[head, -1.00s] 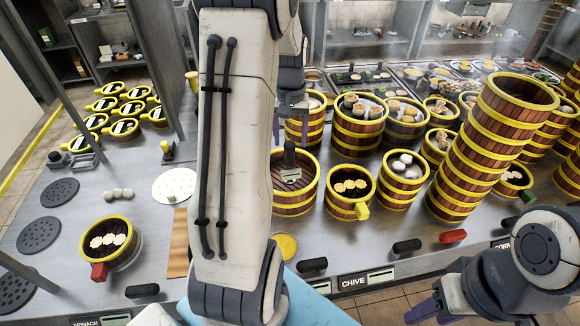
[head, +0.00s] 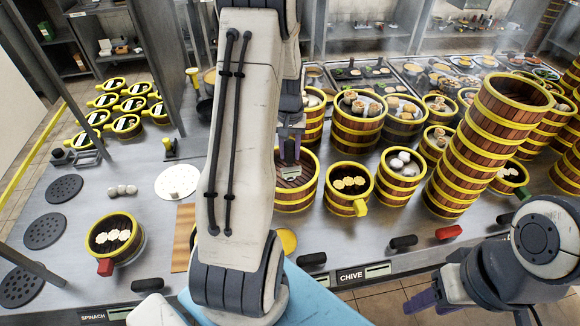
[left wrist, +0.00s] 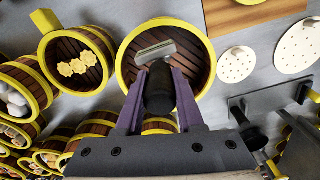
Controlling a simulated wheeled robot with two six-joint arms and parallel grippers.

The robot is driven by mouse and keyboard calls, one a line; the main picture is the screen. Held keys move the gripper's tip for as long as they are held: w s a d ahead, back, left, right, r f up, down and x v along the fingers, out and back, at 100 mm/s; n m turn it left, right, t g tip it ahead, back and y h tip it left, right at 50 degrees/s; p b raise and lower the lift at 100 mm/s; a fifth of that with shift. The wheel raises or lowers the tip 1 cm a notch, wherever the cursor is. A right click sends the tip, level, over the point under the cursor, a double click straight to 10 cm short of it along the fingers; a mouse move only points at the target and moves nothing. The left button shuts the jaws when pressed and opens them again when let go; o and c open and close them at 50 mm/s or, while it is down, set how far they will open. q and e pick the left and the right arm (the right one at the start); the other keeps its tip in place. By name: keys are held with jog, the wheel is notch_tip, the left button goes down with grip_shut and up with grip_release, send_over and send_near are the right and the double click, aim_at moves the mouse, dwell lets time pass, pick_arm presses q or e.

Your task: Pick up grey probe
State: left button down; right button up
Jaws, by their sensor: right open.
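The grey probe (head: 291,172) has a light grey flat head and a black handle. It shows in an open wooden steamer (head: 297,204) with a yellow rim, right of my left arm in the head view. In the left wrist view, its black handle (left wrist: 159,92) lies between the purple fingers of my left gripper (left wrist: 160,75), and its head (left wrist: 156,51) sticks out past the fingertips. I cannot tell whether the fingers press on the handle. My left forearm hides part of the steamer. My right gripper (head: 473,309) is open and empty at the lower right, partly cut off.
A steamer with pale dumplings (head: 348,192) stands close right of the probe's steamer. A tall steamer stack (head: 468,165) rises farther right. A white perforated disc (head: 177,182) and a steamer with a red handle (head: 114,238) lie on the left counter, with free room between them.

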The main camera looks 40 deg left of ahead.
aim_at(290, 142)
pick_arm(q)
jog(key=shift+r, duration=0.1)
jog(key=shift+r+b, duration=0.35)
jog(key=shift+r, duration=0.15)
notch_tip(290, 142, up, 3)
jog(key=shift+w+f+b, duration=0.1)
jog(key=shift+f+b, duration=0.1)
jog(key=shift+b, duration=0.4)
jog(key=s+d+r+b, duration=0.3)
jog(key=d+r, duration=0.4)
jog(key=d, duration=0.4)
jog(key=shift+s+r, duration=0.15)
jog(key=shift+s, duration=0.05)
jog(key=c, duration=1.6)
grip_release()
jog(key=shift+d, duration=0.1)
